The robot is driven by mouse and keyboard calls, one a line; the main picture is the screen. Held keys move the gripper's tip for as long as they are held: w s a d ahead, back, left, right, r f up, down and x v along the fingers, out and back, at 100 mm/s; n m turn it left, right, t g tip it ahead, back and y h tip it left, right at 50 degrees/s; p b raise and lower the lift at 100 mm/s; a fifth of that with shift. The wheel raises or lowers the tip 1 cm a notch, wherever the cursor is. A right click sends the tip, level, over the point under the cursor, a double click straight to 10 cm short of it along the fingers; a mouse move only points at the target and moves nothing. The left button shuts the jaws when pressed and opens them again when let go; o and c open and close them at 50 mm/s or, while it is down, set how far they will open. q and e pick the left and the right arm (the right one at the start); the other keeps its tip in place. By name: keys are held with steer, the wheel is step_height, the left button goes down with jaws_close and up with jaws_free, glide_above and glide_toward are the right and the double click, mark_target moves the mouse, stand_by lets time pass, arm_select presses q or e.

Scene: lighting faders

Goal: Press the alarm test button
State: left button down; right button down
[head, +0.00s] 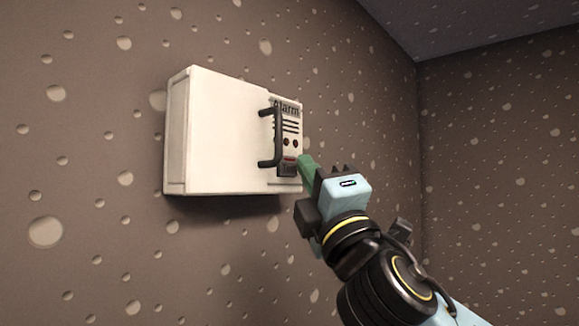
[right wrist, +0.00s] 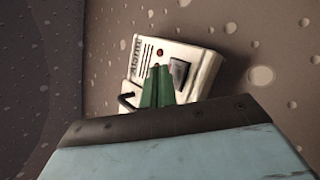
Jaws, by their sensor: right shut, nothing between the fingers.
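A white alarm box (head: 215,130) is fixed to the wall in the head view. Low on this panel is a small red strip (head: 289,158) above a dark "Test" label (head: 287,170). My right gripper (head: 303,164), with green fingers, is shut and empty, its tips at the panel's lower right edge. In the right wrist view, the fingers (right wrist: 157,84) overlap the panel and hide part of it; I cannot tell whether they touch it. My left gripper is not in view.
A black handle (head: 264,138) sticks out from the box just left of the panel. A dark square switch (right wrist: 180,72) and a red round spot (right wrist: 159,53) show in the right wrist view. The pitted brown wall (head: 90,180) is otherwise bare.

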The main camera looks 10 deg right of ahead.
steer(key=shift+w+a, duration=0.1)
stand_by(0.7)
steer(key=shift+w+a, duration=0.2)
steer(key=shift+w, duration=0.05)
steer(key=shift+w+a, duration=0.15)
steer(key=shift+w, duration=0.05)
stand_by(0.8)
stand_by(0.3)
steer(key=shift+s+d, duration=0.45)
steer(key=shift+s, duration=0.15)
steer(key=shift+s+d, duration=0.75)
steer(key=shift+s, duration=0.25)
steer(key=shift+s+d, duration=0.75)
steer(key=shift+s, duration=0.2)
steer(key=shift+f, duration=0.1)
